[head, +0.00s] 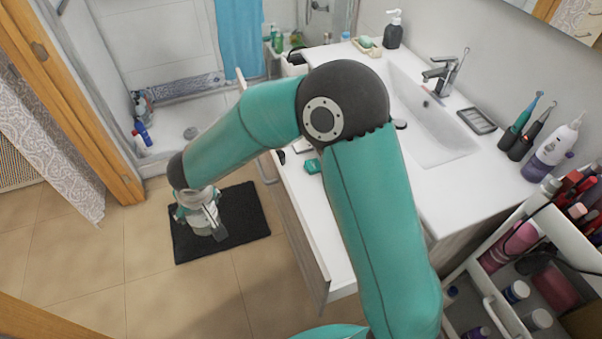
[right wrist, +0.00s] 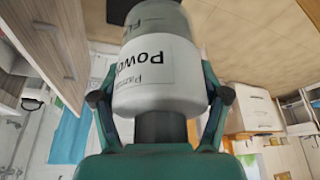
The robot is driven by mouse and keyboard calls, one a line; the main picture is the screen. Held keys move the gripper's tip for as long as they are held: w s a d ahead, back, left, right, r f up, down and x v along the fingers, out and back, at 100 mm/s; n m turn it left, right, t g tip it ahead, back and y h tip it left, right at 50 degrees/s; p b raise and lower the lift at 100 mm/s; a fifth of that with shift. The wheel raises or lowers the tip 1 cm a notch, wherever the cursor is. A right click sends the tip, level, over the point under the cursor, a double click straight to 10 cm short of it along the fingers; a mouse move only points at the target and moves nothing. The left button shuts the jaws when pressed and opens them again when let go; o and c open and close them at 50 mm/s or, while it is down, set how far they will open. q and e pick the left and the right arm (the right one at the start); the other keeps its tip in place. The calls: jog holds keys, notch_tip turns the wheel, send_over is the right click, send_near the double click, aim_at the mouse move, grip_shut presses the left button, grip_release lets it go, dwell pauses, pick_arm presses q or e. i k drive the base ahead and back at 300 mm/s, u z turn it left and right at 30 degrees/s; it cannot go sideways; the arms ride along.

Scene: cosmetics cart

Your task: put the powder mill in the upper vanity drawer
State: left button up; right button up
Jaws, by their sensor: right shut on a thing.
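The powder mill (head: 205,222) is a pale cylinder in my right gripper (head: 195,207). In the head view it shows against the black mat, left of the vanity. In the right wrist view the mill (right wrist: 157,76) has a white label with partly readable "Powder" lettering and a grey-green end, and the gripper's two fingers (right wrist: 162,98) close on its sides. The upper vanity drawer (head: 322,238) is pulled out, to the right of the gripper. Small items lie inside it, including a teal one (head: 313,166). My right arm hides part of the drawer. My left gripper is not in view.
The vanity top (head: 465,188) with its sink (head: 430,130) adjoins the drawer. A white cart (head: 497,300) full of cosmetics stands at the lower right. The black mat (head: 245,215) lies on the tiled floor. A wooden door frame (head: 95,140) is at the left.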

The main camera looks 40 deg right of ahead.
aim_at(329, 251)
jog(key=z, duration=0.05)
jog(key=k, duration=0.45)
jog(key=z, duration=0.8)
jog(key=i, duration=0.25)
